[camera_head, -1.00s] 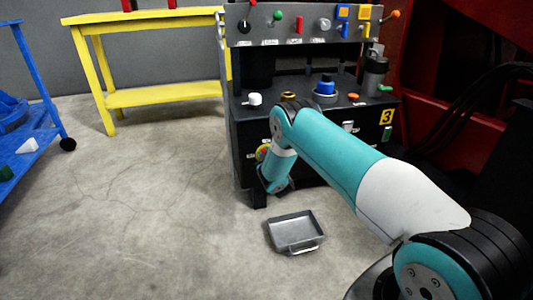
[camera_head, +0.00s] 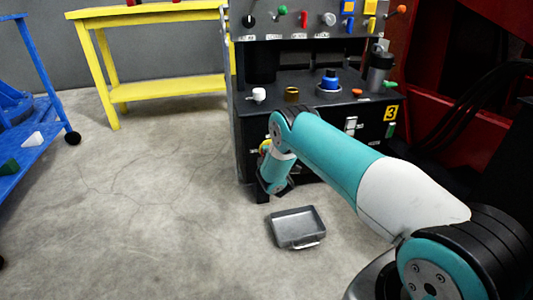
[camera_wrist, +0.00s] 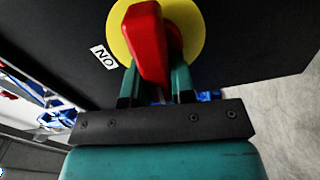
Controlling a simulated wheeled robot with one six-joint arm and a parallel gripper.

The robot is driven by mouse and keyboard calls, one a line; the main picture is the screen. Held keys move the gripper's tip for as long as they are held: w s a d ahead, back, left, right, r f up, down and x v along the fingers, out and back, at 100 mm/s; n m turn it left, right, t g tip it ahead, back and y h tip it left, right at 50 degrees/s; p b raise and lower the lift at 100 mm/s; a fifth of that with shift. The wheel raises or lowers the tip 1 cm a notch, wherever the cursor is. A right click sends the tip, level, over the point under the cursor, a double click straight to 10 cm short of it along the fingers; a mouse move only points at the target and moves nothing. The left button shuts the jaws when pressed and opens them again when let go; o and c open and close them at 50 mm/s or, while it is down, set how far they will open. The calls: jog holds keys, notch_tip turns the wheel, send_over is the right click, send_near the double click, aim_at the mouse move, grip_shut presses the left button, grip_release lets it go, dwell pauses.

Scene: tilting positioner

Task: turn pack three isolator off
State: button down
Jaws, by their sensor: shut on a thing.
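The isolator has a red handle (camera_wrist: 147,42) on a round yellow plate (camera_wrist: 187,22), mounted on a dark panel. My gripper (camera_wrist: 157,88) is shut on the handle, one finger on each side of its lower part. The handle stands close to upright in the wrist view, leaning slightly. A white "ON" label (camera_wrist: 104,57) is left of the plate. In the head view only a sliver of the yellow plate (camera_head: 263,146) shows on the front of the black cabinet (camera_head: 243,135); my arm hides the rest and the fingertips.
The cabinet carries a yellow "3" tag (camera_head: 390,114). Several knobs and levers sit on its upper panel (camera_head: 310,30). A grey tray (camera_head: 297,228) lies on the floor in front. A yellow table (camera_head: 150,92) and a blue cart (camera_head: 35,140) stand left. The floor between is clear.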

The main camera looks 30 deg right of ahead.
jog(key=shift+f+n, duration=0.15)
jog(key=shift+n, duration=0.55)
jog(key=c, duration=1)
grip_release()
jog(key=shift+o, duration=0.2)
jog(key=p+v, duration=1.7)
jog(key=p, duration=0.3)
jog(key=shift+s+p, duration=0.25)
jog(key=shift+p, duration=0.15)
jog(key=shift+a, duration=0.1)
